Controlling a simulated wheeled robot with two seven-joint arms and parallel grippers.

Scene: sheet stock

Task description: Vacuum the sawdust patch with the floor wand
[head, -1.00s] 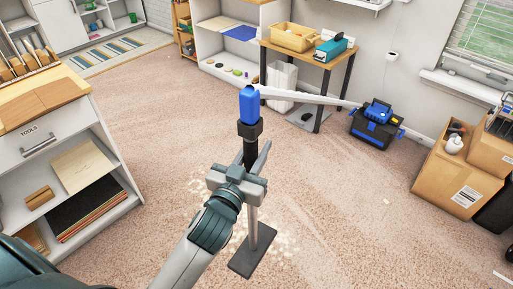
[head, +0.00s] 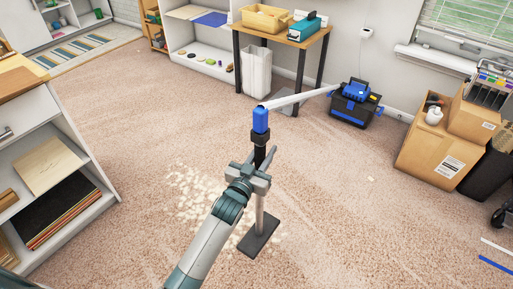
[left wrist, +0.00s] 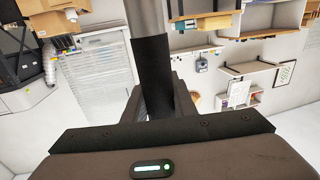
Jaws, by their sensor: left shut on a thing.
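The floor wand (head: 261,210) stands nearly upright, with a blue top, a black grip, a grey tube and a flat dark floor head on the carpet. My left gripper (head: 262,165) is shut on its black grip. The grip (left wrist: 152,75) also shows between the fingers in the left wrist view. The pale, speckled sawdust patch (head: 196,192) lies on the carpet left of the wand, partly hidden by my left arm. The floor head is at the patch's right edge. A white hose (head: 300,97) runs from the wand top to the blue and black vacuum (head: 354,103).
A white shelf unit (head: 75,190) with boards stands at the left. A wooden bench (head: 290,37) and white bin (head: 257,72) stand at the back. Cardboard boxes (head: 430,148) are at the right. Carpet around the wand is open.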

